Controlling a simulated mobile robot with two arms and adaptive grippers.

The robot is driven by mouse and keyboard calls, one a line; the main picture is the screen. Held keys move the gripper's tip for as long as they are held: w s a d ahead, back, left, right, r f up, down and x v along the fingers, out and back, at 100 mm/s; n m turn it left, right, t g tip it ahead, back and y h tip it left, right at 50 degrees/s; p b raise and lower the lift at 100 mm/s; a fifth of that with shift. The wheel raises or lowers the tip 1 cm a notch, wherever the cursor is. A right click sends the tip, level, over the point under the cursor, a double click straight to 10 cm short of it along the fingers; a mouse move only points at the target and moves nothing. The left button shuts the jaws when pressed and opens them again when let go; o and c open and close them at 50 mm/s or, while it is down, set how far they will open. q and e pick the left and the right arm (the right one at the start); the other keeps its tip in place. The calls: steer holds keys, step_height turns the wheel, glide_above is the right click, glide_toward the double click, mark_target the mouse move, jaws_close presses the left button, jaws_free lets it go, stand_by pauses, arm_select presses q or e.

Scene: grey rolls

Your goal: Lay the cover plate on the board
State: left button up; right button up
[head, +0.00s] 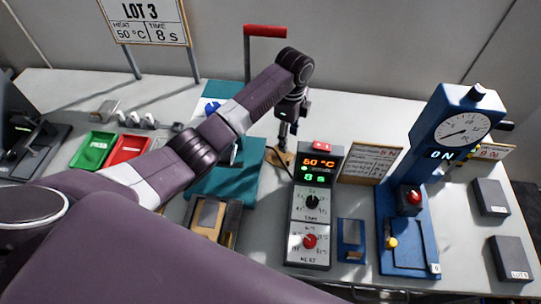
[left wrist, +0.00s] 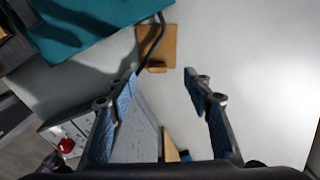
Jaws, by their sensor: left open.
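My left gripper (head: 285,134) is open and empty, pointing down beyond the control box. The left wrist view shows its two blue-padded fingers (left wrist: 162,88) apart with nothing between the tips. A small tan plate (head: 278,158) with a raised block lies on the table near the fingertips; it also shows in the left wrist view (left wrist: 171,50). I cannot tell if it is the cover plate or the board. A tan frame with dark inserts (head: 203,236) lies left of the control box, partly behind my arm. My right gripper is not in view.
A teal mat (head: 248,172) lies under my left arm. A blue press (head: 404,245) with a dial stands right. Green (head: 93,151) and red (head: 128,149) trays sit left. A red-handled post (head: 265,31) stands behind.

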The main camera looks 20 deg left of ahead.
mark_target(290, 157)
arm_select(q)
steer(key=shift+m, duration=0.3)
steer(key=f, duration=0.2)
steer(key=d+f+p, duration=0.1)
steer(key=f, duration=0.2)
steer(key=f+p, duration=0.1)
steer(key=f, duration=0.1)
steer(key=shift+s+d+f, duration=0.15)
steer(key=shift+s, duration=0.2)
steer(key=shift+f, duration=0.45)
steer(key=shift+w, duration=0.1)
steer(key=c, duration=1.2)
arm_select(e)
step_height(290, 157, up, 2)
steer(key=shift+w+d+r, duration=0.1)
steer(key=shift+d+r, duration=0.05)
arm_select(q)
steer(key=shift+r, duration=0.15)
steer(key=shift+c, duration=0.2)
